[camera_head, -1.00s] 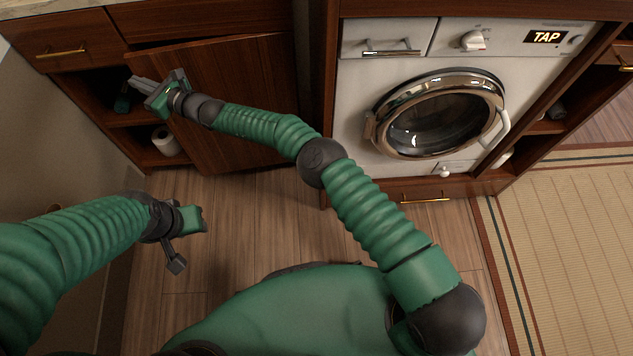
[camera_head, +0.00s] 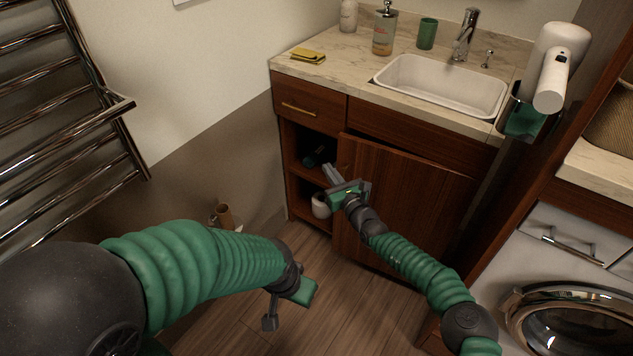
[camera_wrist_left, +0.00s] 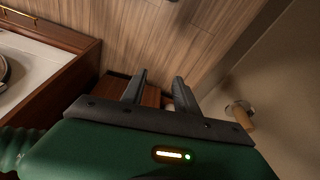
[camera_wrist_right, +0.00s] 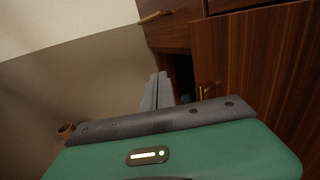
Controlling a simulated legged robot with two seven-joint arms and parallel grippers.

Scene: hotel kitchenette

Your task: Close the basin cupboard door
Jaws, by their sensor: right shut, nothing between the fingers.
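The basin cupboard door (camera_head: 415,200) is dark wood, below the white basin (camera_head: 440,85). It appears to stand a little ajar, with its free edge on the left and a dark gap along its top. My right gripper (camera_head: 331,174) is shut and empty at this left edge, in front of the open shelves; I cannot tell whether it touches the door. In the right wrist view its fingers (camera_wrist_right: 158,78) are together, left of the door (camera_wrist_right: 265,65) and its brass handle (camera_wrist_right: 208,90). My left gripper (camera_wrist_left: 160,78) is open and empty, low above the floor.
Open shelves left of the door hold a dark green item (camera_head: 318,156) and a paper roll (camera_head: 320,205). A towel rail (camera_head: 60,120) stands at far left, a washing machine (camera_head: 560,260) at right. The wooden floor (camera_head: 345,310) before the cupboard is clear.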

